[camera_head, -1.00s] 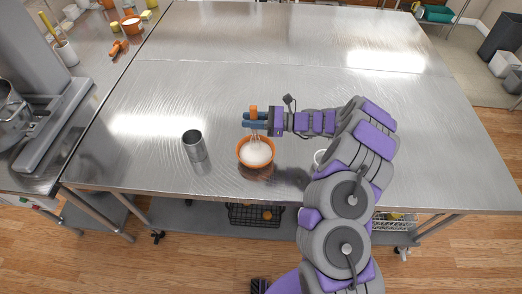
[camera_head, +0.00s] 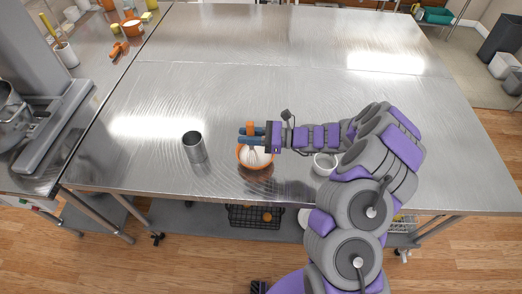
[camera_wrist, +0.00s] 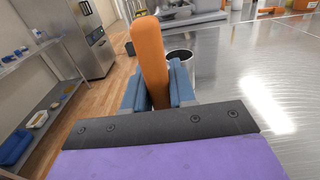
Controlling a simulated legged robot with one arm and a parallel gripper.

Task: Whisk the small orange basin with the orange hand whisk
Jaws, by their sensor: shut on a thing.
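The small orange basin (camera_head: 256,167) stands on the steel table near its front edge and holds white contents. My gripper (camera_head: 252,136) is just above the basin, reaching in from the right. It is shut on the orange handle of the hand whisk (camera_head: 250,127). The whisk is roughly upright, with its lower wires in the basin, mostly hidden by the gripper. In the wrist view the orange handle (camera_wrist: 149,55) stands between the blue fingers (camera_wrist: 158,88).
A metal cylinder (camera_head: 194,147) stands left of the basin. A white bowl (camera_head: 325,164) sits right of it, close to my arm. The table's far half is clear.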

